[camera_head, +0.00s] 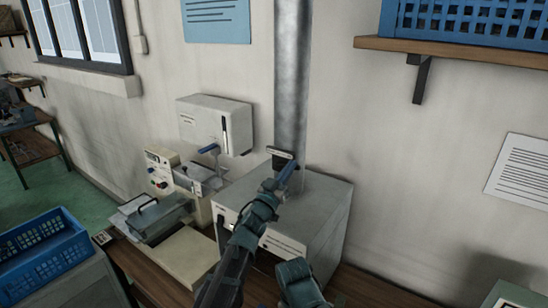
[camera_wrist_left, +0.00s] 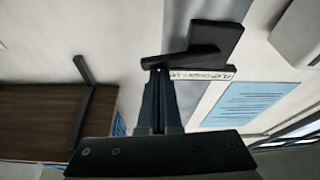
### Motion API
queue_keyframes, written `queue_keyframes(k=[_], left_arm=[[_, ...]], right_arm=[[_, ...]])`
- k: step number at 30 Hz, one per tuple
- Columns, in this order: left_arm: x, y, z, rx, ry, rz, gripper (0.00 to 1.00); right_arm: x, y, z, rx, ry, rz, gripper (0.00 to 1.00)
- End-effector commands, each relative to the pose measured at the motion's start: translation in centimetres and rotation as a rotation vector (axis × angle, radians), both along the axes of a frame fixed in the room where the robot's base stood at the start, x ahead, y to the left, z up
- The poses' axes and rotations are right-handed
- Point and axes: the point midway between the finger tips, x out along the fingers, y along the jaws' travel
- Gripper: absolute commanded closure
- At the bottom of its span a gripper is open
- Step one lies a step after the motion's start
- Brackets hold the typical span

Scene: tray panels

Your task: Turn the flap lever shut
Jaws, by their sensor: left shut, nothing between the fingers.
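The flap lever is dark, with a dark plate (camera_head: 277,163) on the grey metal duct (camera_head: 293,80). In the left wrist view the lever's handle (camera_wrist_left: 185,57) lies across the picture from its hub, near a white printed label strip (camera_wrist_left: 208,74). My left gripper (camera_head: 290,168) is at the lever, in front of the duct. In the left wrist view its fingers (camera_wrist_left: 160,72) are together and empty, with the tips at the handle's free end. I cannot tell if they touch it. In the head view the gripper partly hides the lever. My right gripper does not show.
A grey box unit (camera_head: 320,215) stands under the duct on the wooden bench. A white wall box (camera_head: 214,122) and bench equipment (camera_head: 160,215) are to the left. A wooden shelf (camera_head: 450,50) with a blue crate (camera_head: 470,20) is at upper right.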

Motion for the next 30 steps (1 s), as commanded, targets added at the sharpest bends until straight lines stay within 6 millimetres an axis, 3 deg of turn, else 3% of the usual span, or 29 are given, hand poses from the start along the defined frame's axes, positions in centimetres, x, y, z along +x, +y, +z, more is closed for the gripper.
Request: queue_keyframes(k=[9,30], left_arm=[[-0.16,-0.23,-0.93,0.038,-0.025,0.000,1.00],[-0.19,-0.28,-1.05,0.035,-0.024,0.000,1.00]], right_arm=[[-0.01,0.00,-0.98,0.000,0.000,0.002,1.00],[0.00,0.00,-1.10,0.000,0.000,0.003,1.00]])
